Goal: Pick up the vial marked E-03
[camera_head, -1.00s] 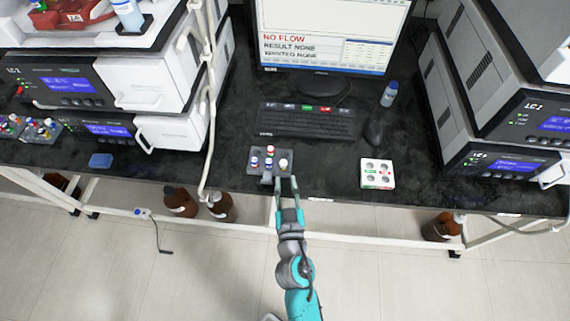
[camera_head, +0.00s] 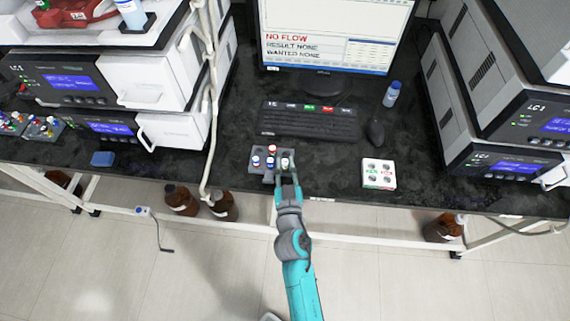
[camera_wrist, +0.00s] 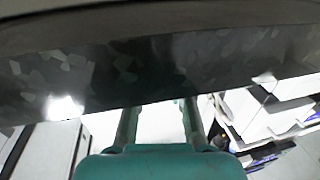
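A small grey rack (camera_head: 257,168) stands near the front edge of the black bench in the head view. It holds several small vials: a red-capped vial (camera_head: 272,149), blue-and-white ones (camera_head: 256,161) and a pale-capped vial (camera_head: 285,162) at the right. No label is legible, so I cannot tell which is E-03. My gripper (camera_head: 286,170) is at the rack's right front, its fingers on either side of the pale-capped vial. In the wrist view its fingers (camera_wrist: 160,115) are apart, with no vial visible between them. Contact with the vial cannot be made out.
A white block with round holes (camera_head: 379,173) sits to the right. A keyboard (camera_head: 310,121) and monitor (camera_head: 333,40) stand behind the rack. Instruments (camera_head: 500,130) flank both sides. Bare bench lies between rack and white block.

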